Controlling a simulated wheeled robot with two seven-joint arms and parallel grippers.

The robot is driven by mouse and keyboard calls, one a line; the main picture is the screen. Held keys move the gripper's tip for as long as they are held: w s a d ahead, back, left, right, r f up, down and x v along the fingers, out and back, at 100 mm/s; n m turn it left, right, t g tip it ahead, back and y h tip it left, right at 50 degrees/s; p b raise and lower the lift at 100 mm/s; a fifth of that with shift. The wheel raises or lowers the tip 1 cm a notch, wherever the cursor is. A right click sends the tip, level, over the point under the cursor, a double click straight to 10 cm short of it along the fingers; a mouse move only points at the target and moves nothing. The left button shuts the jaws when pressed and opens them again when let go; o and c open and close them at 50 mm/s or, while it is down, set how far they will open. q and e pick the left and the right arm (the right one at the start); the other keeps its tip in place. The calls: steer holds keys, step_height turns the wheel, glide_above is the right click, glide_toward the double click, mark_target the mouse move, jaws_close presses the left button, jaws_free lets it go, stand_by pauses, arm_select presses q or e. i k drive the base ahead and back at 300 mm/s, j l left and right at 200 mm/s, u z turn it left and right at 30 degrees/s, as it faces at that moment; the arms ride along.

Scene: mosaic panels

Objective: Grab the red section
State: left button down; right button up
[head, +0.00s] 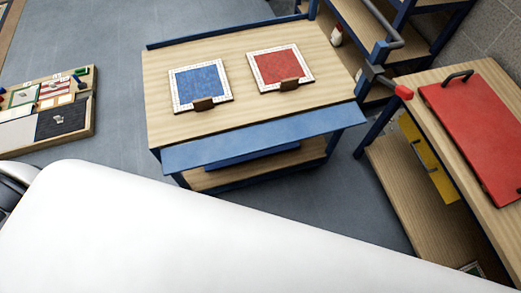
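The red section (281,64) is a square red mosaic panel with a pale patterned border. It lies on the wooden top of a blue-framed table in the head view, right of centre, with a small brown tab at its front edge. A matching blue panel (199,84) lies to its left, also with a brown tab. A large white surface, seemingly a link of my arm, fills the lower part of the view. Neither gripper shows.
The wooden table (240,115) has a blue front ledge (262,138). At right, a wooden bench (477,97) bears a red board (478,125) with dark handles; a vise with a red knob stands beside it. A tray (92,112) with small pieces lies at left. Grey floor shows between.

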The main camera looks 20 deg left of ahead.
mark_target(282, 68)
steer(key=j+z, duration=0.2)
steer(key=z, duration=0.15)
steer(key=k+j+z, duration=0.1)
steer(key=z, duration=0.25)
steer(key=k+j+z, duration=0.1)
steer(key=j+z, duration=0.3)
steer(key=l, duration=0.1)
